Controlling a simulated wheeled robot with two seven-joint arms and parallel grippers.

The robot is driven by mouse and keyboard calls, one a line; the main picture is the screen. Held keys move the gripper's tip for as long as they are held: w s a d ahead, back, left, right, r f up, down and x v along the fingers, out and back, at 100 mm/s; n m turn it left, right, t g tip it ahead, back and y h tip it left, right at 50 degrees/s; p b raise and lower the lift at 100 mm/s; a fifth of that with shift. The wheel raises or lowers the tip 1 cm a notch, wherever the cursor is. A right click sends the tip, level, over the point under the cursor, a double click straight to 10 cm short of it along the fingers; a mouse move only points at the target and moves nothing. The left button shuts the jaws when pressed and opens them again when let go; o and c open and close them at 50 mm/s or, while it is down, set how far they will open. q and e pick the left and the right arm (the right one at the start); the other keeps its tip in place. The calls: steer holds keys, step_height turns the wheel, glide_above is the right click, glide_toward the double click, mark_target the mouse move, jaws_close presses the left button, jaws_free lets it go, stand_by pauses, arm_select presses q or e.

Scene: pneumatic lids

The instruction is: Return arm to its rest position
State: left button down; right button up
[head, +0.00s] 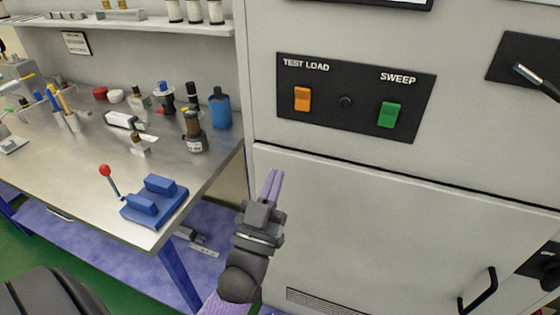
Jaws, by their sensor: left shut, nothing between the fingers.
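My left gripper (272,184) shows at the lower middle of the head view. Its two purple fingers are together and empty, pointing up in front of the grey cabinet's lower door. It appears apart from the cabinet and below the black switch panel (350,128). The panel carries an orange TEST LOAD switch (302,99) and a green SWEEP switch (389,115), with a small dark knob (345,101) between them. My right gripper is not in view.
The grey cabinet (400,215) fills the right side, with a black door handle (479,291) low down. A metal workbench (80,190) at the left holds a blue fixture with a red-knobbed lever (155,201), a blue can (220,110) and several bottles. Open space lies between bench and cabinet.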

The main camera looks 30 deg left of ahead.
arm_select(q)
steer(key=shift+s+f, duration=0.1)
steer(key=shift+s, duration=0.1)
stand_by(0.3)
steer(key=s+d+f+m+g+h+b, duration=0.25)
steer(key=f+g, duration=0.25)
steer(key=f, duration=1.1)
steer(key=s+d+f+m+g+h+b, duration=0.1)
steer(key=d+f+g+h, duration=0.3)
steer(key=f, duration=1.2)
steer(key=s+f+g+b, duration=0.2)
steer(key=s+f+g, duration=0.5)
steer(key=s+f, duration=0.55)
steer(key=s+f+m+g+b, duration=0.1)
steer(key=s+f+g, duration=0.2)
steer(key=s, duration=0.5)
steer(key=s+a+f+g+y, duration=0.1)
steer(key=s+f+g, duration=0.3)
steer(key=s+f, duration=0.2)
steer(key=shift+s+a+m+b, duration=0.25)
steer(key=shift+s+m+b, duration=0.1)
steer(key=shift+s, duration=0.75)
